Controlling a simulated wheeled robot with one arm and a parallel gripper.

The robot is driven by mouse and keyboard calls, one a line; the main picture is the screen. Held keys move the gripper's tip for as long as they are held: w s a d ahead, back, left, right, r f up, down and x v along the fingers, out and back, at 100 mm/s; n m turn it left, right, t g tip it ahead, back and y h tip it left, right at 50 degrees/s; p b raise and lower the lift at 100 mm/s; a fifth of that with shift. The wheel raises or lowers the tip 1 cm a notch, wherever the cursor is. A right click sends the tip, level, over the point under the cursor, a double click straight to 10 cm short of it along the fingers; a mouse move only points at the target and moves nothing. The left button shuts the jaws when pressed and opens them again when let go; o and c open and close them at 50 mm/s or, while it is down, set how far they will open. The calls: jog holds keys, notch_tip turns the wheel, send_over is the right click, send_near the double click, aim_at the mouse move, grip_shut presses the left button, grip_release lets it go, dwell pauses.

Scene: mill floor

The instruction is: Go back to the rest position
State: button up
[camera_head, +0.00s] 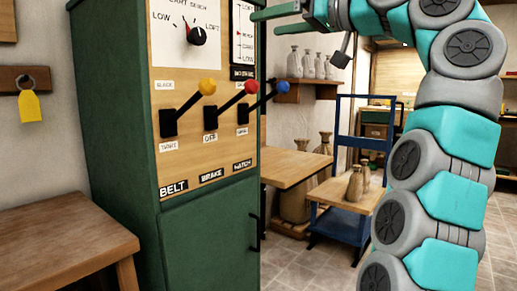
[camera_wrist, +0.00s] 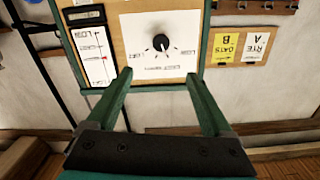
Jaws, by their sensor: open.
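My gripper (camera_head: 281,21) is at the top of the head view, its green fingers pointing left toward the cabinet's upper face. In the wrist view my gripper (camera_wrist: 158,76) is open, with two green fingers spread apart and nothing between them. The green control cabinet (camera_head: 210,240) stands left of my arm. Its dial (camera_head: 196,36) has a dark knob, which also shows in the wrist view (camera_wrist: 161,42) beyond the fingertips, upside down. Below are levers with a yellow knob (camera_head: 207,86), a red knob (camera_head: 250,87) and a blue knob (camera_head: 283,87), all tilted up.
A wooden table (camera_head: 60,235) stands at the left, and another tabletop (camera_head: 290,166) right of the cabinet. A blue cart (camera_head: 335,222) carries small sacks (camera_head: 355,183). A shelf (camera_head: 300,85) holds several sacks. Yellow and white cards (camera_wrist: 243,46) hang beside the panel. Tiled floor is open in front.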

jog(key=a+f+m+g+h, duration=0.2)
jog(key=f, duration=0.6)
jog(key=a+f+m+g+h, duration=0.2)
jog(key=f, duration=0.7)
jog(key=s+d+f+m+g+h+p, duration=0.15)
jog(key=s+f, duration=0.25)
jog(key=f, duration=0.4)
jog(key=s+f+m+g+h+b, duration=0.1)
jog(key=s+f+h, duration=0.15)
jog(key=f, duration=0.65)
jog(key=s+d+f+g+h, duration=0.2)
jog(key=s+d+f, duration=0.2)
jog(key=s+f, duration=0.5)
jog(key=s+d+f+m+g+h, duration=0.1)
jog(key=s+d+f+g+h, duration=0.1)
jog(key=s+d+f, duration=0.3)
jog(key=s+d+f+m+g+h+p, duration=0.1)
jog(key=s+d+f, duration=0.4)
jog(key=s+f, duration=0.9)
jog(key=shift+s+g+h, duration=0.6)
jog(key=shift+s+g, duration=0.05)
jog(key=shift+s, duration=0.45)
jog(key=shift+c, duration=0.3)
